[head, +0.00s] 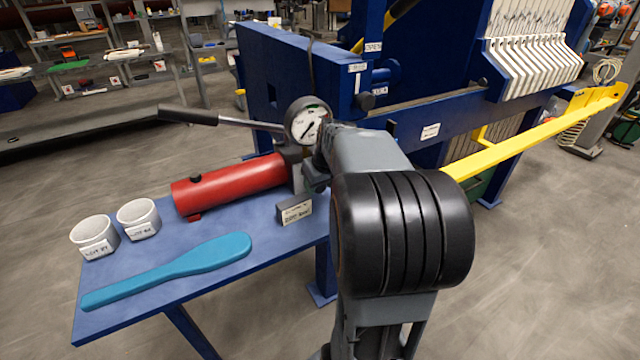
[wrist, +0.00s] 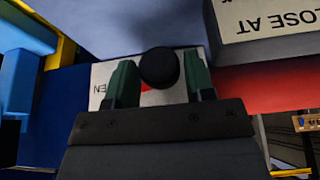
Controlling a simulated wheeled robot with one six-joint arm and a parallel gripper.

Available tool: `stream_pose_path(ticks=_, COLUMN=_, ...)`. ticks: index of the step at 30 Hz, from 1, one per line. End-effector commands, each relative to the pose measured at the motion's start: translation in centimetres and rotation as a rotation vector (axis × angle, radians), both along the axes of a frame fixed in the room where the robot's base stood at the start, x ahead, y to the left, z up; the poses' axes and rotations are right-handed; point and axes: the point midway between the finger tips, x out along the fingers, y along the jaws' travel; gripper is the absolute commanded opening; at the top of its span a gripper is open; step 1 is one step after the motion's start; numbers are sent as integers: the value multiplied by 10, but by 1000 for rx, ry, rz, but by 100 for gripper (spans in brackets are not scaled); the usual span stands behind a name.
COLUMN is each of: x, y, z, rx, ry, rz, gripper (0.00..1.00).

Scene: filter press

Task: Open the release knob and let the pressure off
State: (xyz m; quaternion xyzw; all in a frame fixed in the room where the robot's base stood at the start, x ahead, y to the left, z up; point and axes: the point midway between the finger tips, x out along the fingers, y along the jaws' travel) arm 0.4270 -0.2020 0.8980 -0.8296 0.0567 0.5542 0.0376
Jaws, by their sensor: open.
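In the wrist view a round black knob (wrist: 159,67) shows between the two green fingertips of my gripper (wrist: 161,72). The fingers are open, one on each side of the knob, the right one nearer in the picture. I cannot tell whether either touches it. A white label (wrist: 101,85) with upside-down letters ending in "EN" and a red mark lies behind the knob. In the head view my arm hides the knob and my fingers. The red pump cylinder (head: 232,186) lies on the blue table, with the round white pressure gauge (head: 308,124) above its right end.
The pump's lever (head: 190,116) sticks out left of the gauge. The blue table (head: 200,278) also bears two white cups (head: 94,238), a teal paddle (head: 175,270) and a small labelled block (head: 294,211). A yellow bar (head: 530,138) runs along the blue press at right.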

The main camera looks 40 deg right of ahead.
Motion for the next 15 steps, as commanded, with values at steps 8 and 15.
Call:
stream_pose_path(ticks=8, x=0, y=0, z=-1, rx=1, ry=0, rz=0, gripper=49)
stream_pose_path(ticks=15, x=0, y=0, z=-1, rx=1, ry=0, rz=0, gripper=27)
